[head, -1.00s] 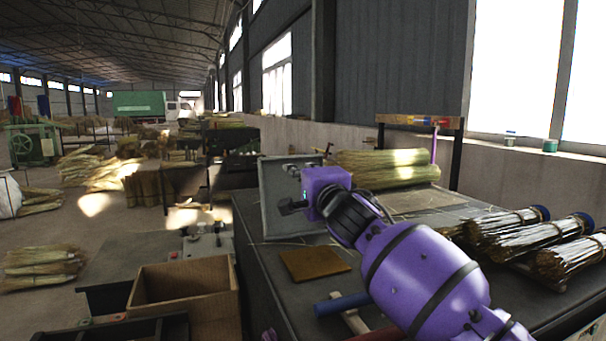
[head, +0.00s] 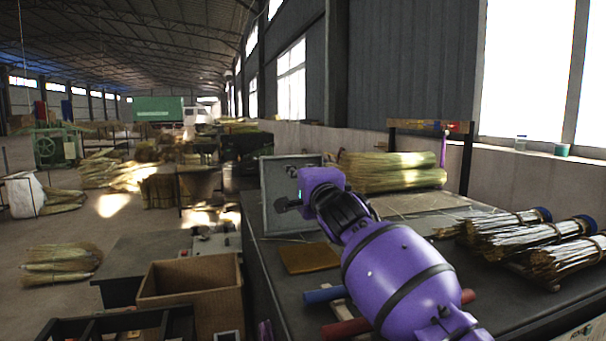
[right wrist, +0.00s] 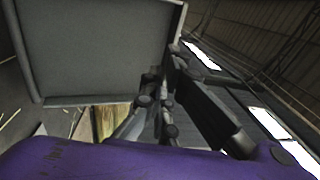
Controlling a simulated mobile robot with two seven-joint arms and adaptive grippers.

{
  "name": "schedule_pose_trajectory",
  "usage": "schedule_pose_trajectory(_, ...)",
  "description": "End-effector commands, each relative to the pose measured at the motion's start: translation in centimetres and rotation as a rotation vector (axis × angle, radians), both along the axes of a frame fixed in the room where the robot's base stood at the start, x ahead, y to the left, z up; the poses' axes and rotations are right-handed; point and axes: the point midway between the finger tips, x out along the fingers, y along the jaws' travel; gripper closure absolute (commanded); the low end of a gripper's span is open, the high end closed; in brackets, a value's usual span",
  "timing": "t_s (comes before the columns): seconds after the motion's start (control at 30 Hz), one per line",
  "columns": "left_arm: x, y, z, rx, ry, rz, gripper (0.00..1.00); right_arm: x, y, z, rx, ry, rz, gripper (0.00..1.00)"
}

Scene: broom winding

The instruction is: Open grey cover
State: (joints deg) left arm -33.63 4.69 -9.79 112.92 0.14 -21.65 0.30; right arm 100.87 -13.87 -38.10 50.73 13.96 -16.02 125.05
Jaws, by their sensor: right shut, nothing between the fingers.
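The grey cover (head: 272,220) is a flat rimmed panel. It stands roughly upright at the far left of the dark workbench in the head view. In the right wrist view it fills the upper left (right wrist: 95,50), with its rim along the bottom and right. My right gripper (head: 280,205) is shut and empty in front of the cover. Its dark fingers also show in the right wrist view (right wrist: 158,105), close to the cover's right rim; contact cannot be told. The purple wrist hides part of the cover in the head view. My left gripper is not in view.
On the workbench (head: 470,305) lie a brown board (head: 308,258), a blue-handled tool (head: 323,295) and bound straw bundles (head: 505,250) at right. A straw pile (head: 395,172) lies behind. An open cardboard box (head: 190,285) stands left of the bench.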

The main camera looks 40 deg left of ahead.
Motion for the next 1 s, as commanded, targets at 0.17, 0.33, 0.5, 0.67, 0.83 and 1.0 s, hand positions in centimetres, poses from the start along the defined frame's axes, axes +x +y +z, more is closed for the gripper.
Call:
schedule_pose_trajectory(0.17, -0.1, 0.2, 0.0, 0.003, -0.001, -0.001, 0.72, -0.1, -0.2, -0.1, 0.001, 0.002, 0.0, 1.0)
schedule_pose_trajectory(0.33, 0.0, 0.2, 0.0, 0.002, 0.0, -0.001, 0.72, -0.7, -1.5, -0.3, 0.003, 0.003, 0.001, 1.0)
schedule_pose_trajectory(0.5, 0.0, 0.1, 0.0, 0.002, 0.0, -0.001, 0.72, -1.8, -3.7, -0.6, 0.003, 0.004, 0.001, 1.0)
schedule_pose_trajectory(0.67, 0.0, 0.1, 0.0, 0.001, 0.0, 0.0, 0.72, -3.1, -6.1, -0.9, 0.004, 0.003, 0.002, 1.0)
schedule_pose_trajectory(0.83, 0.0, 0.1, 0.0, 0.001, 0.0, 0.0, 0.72, -4.3, -8.5, -1.3, 0.001, 0.003, -0.001, 1.0)
schedule_pose_trajectory(1.0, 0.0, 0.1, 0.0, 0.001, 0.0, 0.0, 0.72, -5.2, -10.0, -1.4, 0.001, 0.0, 0.0, 1.0)
